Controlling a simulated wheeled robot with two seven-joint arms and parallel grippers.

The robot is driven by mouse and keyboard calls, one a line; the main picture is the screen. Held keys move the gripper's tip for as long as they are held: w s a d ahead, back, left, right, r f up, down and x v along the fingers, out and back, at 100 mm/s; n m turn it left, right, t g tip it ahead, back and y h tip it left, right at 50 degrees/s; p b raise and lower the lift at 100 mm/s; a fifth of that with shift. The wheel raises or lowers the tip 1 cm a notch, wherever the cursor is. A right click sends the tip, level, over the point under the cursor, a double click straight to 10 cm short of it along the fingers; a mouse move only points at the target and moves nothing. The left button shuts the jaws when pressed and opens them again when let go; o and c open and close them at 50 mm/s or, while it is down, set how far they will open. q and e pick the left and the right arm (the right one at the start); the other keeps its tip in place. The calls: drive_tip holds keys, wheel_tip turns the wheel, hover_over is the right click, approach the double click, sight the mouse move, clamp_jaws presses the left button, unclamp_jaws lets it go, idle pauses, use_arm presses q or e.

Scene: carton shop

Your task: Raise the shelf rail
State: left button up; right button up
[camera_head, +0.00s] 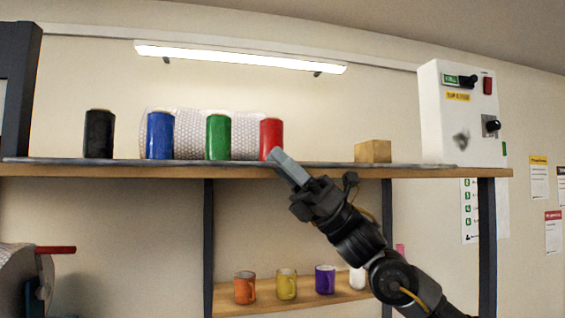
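A thin grey rail (120,161) lies low along the front edge of the wooden shelf (110,171), running from the far left to near the white box. My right gripper (276,156) reaches up from the lower right. Its fingers show as one light grey block, with the tip in front of the rail and the foot of the red can (271,139). I cannot tell whether the fingers touch the rail, or whether there is a gap between them. My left gripper is not in view.
A wooden block (373,151) and white control box (440,115) stand right. Several mugs sit on the lower shelf (265,306).

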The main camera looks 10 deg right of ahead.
clamp_jaws()
